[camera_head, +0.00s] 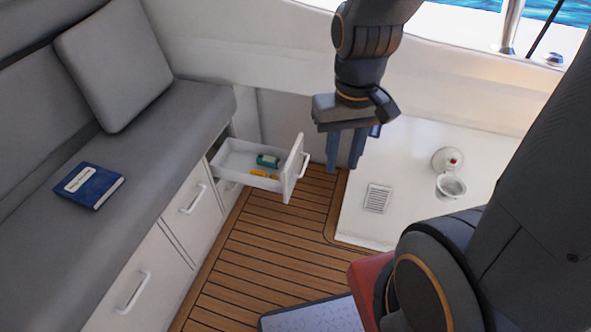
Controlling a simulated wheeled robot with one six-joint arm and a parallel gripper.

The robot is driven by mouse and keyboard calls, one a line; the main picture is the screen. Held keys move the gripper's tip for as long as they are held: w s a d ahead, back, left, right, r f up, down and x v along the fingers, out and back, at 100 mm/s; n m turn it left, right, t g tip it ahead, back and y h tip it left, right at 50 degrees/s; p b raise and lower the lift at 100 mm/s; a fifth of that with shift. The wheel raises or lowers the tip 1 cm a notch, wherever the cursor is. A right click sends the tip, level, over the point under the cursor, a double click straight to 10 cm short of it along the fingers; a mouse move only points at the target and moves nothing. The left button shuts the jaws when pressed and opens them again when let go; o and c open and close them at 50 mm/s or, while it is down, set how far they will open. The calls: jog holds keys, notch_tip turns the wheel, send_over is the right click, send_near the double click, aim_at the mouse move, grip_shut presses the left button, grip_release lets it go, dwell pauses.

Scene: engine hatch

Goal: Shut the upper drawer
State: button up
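The upper drawer (226,172) is white and pulled out from the base of the grey bench, over the wooden floor. Its front panel (292,172) faces right and carries a white handle (304,165). A teal item and a yellow item lie inside the drawer. My gripper (345,168) points down just to the right of the drawer front, with its two blue fingers apart and nothing visible between them. It looks clear of the handle, though the depth between them is hard to judge.
A grey bench (190,110) with a cushion (115,62) and a blue book (88,186) runs along the left. Closed white fronts with handles (193,199) lie below it. A white raised surface (400,160) with a vent (377,198) and a cup (450,187) stands right. Wooden floor (270,245) is open between.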

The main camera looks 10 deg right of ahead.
jog(key=shift+t, duration=0.4)
jog(key=w+f, duration=0.1)
jog(key=w+d+f, duration=0.1)
jog(key=w, duration=0.1)
jog(key=shift+w+d+f, duration=0.15)
jog(key=shift+w+f, duration=0.1)
grip_shut()
jog(key=w+d+f+m+t+b, duration=0.2)
jog(key=w+d+f, duration=0.2)
jog(key=w+f, duration=0.7)
jog(key=m+t+y+b, duration=0.2)
jog(key=t+y, duration=0.1)
jog(key=t, duration=0.1)
send_near(291, 169)
jog(key=shift+a+x, duration=0.25)
jog(key=shift+x, duration=1.45)
